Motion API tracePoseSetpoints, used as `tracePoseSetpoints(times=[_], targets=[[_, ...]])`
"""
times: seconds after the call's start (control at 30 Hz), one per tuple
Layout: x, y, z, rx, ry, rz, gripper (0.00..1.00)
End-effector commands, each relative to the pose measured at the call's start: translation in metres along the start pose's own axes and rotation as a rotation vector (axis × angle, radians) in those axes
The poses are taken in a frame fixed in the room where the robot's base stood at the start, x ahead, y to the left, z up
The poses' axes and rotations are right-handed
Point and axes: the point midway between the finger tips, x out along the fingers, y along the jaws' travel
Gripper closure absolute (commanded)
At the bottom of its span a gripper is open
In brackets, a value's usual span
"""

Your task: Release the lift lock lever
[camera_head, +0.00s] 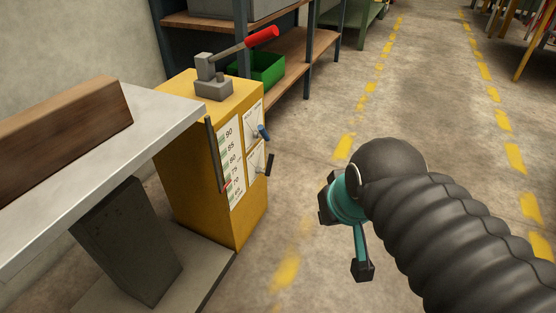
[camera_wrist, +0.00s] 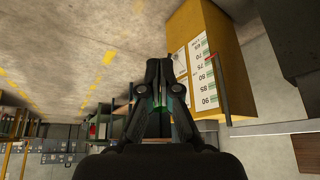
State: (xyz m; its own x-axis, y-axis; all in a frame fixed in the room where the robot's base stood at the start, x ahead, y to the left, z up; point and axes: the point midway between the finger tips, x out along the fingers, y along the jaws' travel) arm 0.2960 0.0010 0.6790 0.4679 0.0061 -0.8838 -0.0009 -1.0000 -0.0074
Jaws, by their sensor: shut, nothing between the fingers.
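The yellow lift column (camera_head: 190,165) stands at the end of a grey table. On its top is a grey bracket (camera_head: 212,88) with a lever that has a red grip (camera_head: 262,37), tilted up to the right. Its right face carries a small lever with a blue knob (camera_head: 263,132) and a black-tipped one (camera_head: 269,165) lower down. I cannot tell from any label which is the lift lock lever. My gripper (camera_wrist: 159,64) is shut and empty, apart from the column (camera_wrist: 205,30), which shows in the wrist view. In the head view my wrist hides most of it, right of the column.
A wooden block (camera_head: 65,125) lies on the grey table top (camera_head: 115,150). A shelf rack (camera_head: 300,50) with a green bin (camera_head: 262,68) stands behind the column.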

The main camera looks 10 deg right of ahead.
Motion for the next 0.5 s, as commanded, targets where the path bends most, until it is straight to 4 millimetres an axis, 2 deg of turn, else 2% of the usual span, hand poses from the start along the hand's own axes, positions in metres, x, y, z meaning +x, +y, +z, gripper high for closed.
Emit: tracePoseSetpoints(times=[0.17,0.5], targets=[[0.010,-0.012,-0.016,0.043,-0.068,-0.058,1.00],[0.061,-0.044,-0.083,0.242,-0.272,-0.298,1.00]])
